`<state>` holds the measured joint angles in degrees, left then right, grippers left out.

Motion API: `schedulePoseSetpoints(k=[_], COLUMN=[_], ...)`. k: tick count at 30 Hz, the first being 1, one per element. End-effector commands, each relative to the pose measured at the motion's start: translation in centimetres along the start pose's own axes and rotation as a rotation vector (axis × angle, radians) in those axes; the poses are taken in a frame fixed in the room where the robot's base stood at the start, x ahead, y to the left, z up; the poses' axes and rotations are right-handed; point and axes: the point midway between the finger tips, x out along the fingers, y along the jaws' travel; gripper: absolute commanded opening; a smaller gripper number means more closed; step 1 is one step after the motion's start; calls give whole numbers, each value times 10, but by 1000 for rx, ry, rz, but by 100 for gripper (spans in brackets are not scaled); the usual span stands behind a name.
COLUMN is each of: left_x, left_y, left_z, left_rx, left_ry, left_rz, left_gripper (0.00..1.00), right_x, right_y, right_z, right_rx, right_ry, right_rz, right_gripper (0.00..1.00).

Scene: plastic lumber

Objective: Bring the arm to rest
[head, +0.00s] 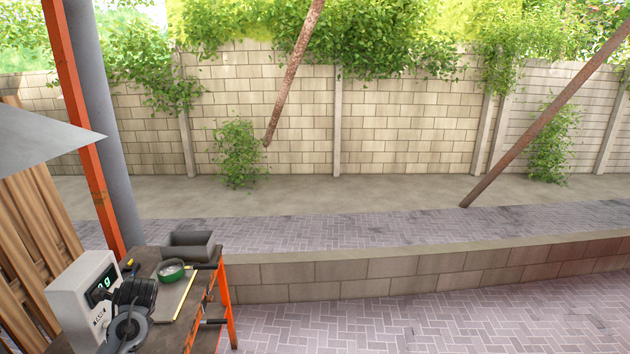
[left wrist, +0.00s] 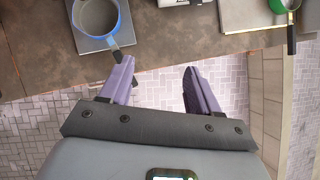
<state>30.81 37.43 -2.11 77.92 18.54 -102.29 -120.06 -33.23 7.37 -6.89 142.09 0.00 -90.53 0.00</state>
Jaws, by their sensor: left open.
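My left gripper (left wrist: 155,75) shows in the left wrist view. Its two purple fingers are spread apart with nothing between them. They hang by the front edge of a dark worktable (left wrist: 50,85), partly over the paving. I cannot make out this gripper clearly in the head view. My right gripper is in neither view.
A blue-rimmed pan (left wrist: 97,17) sits on a grey plate left of the fingers. The table also holds a scale display (head: 84,300), a green-rimmed pan (head: 171,270) and a grey tray (head: 188,246). Open paving (head: 420,325) lies to the right.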

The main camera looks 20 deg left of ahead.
Motion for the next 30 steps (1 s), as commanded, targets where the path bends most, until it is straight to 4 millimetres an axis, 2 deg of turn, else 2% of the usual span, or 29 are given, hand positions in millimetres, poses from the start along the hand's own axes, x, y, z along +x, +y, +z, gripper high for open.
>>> schedulePoseSetpoints(k=[2,4,11,14,24,30], left_x=[-3,-2,-2,-2,-3,-4], left_y=[2,-1,-9,-13,-31,-39], left_z=[20,14,14,14,12,9], left_rx=[36,-56,-372,-543,-1275,-1600], left_ry=[-84,-77,-94,-99,-57,-4], left_rz=[26,10,-36,-64,-192,-244], left_gripper=[62,62,62,62,62,62], right_x=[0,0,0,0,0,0], right_y=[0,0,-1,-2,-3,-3], right_z=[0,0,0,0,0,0], right_rx=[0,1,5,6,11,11], right_ry=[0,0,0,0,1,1], right_rz=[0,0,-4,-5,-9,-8], right_gripper=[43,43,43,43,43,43])
